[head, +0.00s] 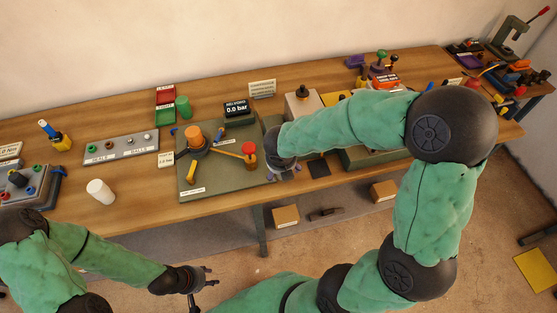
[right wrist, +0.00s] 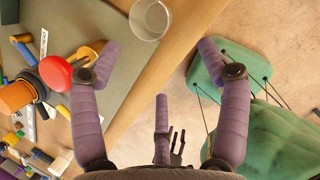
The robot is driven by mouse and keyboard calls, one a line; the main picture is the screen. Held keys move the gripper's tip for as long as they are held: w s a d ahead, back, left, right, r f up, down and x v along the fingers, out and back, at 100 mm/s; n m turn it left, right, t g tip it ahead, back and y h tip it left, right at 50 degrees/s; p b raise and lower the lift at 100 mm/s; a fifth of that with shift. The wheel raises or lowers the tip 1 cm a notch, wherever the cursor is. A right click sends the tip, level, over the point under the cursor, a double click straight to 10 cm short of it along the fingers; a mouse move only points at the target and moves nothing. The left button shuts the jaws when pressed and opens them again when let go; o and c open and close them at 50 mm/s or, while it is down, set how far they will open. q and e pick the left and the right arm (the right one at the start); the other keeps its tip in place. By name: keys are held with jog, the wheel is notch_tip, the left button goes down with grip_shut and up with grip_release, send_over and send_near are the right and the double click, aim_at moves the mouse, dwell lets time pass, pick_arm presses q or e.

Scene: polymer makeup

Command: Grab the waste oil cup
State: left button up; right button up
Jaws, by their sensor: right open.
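A clear round cup (right wrist: 151,18), seemingly the waste oil cup, shows at the top of the right wrist view, by the wooden table edge and the grey-green plate. It lies beyond the fingertips of my right gripper (right wrist: 158,48), between their lines and apart from both. That gripper is open and empty, with purple fingers spread wide. In the head view my right gripper (head: 284,172) is at the table's front edge, partly hidden by its wrist; I cannot make out the cup there. My left gripper (head: 207,277) is open and empty, in front of the table.
A red knob (right wrist: 55,72) on an orange lever is close beside the left finger in the right wrist view. The grey-green plate (head: 225,187) carries an orange-topped part (head: 193,134). Boxes (head: 286,215) sit below the table.

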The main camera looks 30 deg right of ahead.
jog(key=shift+n, duration=0.4)
jog(key=w+f, duration=0.1)
jog(key=d+f+b, duration=0.1)
jog(key=w+d+f+b, duration=0.1)
jog(key=f, duration=0.1)
jog(key=shift+w+d, duration=0.1)
jog(key=shift+w, duration=0.2)
jog(key=b+x, duration=0.1)
jog(key=x, duration=0.1)
jog(key=b+x, duration=0.2)
jog(key=x, duration=0.1)
jog(key=shift+w+r, duration=0.1)
jog(key=shift+w, duration=0.1)
jog(key=shift+r+h, duration=0.1)
jog(key=shift+h, duration=0.2)
jog(key=c, duration=1.1)
